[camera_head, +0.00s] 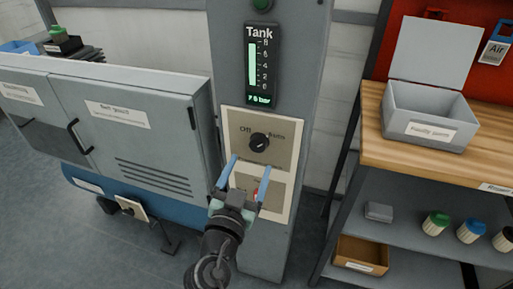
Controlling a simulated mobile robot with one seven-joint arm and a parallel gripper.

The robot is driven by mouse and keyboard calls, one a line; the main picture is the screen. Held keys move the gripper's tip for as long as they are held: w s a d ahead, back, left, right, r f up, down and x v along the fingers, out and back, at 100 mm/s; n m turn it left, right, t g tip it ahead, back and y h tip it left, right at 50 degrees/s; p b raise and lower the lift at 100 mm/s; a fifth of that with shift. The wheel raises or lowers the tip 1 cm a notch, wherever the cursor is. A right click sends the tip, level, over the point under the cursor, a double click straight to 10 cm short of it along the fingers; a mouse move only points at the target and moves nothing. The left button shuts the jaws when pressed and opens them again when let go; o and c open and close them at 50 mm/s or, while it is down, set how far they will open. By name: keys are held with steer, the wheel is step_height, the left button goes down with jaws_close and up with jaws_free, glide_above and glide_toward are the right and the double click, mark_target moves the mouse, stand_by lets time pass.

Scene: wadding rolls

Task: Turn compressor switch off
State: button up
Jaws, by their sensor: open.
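The compressor switch is a black rotary knob (259,142) on a beige plate (284,152) on the grey column. The plate carries "Off" at its left and a second label at its right, partly readable as "Auto". The knob's light mark seems to point to the upper right, but it is small. My gripper (248,182) is open, with two blue fingers spread below and in front of the knob. I cannot tell if it touches the plate. Behind the fingers, a red part (256,192) on a lower plate is partly hidden.
A tank gauge (262,66) above reads about 7 bar. A grey cabinet (150,130) stands close at the left. At the right, a wooden-topped bench (380,150) holds an open grey box (428,112); several small items sit on its lower shelf.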

mark_target(257, 147)
steer(key=x, duration=0.6)
steer(key=shift+w+d, duration=0.1)
steer(key=shift+w, duration=0.25)
steer(key=shift+c, duration=0.2)
jaws_close()
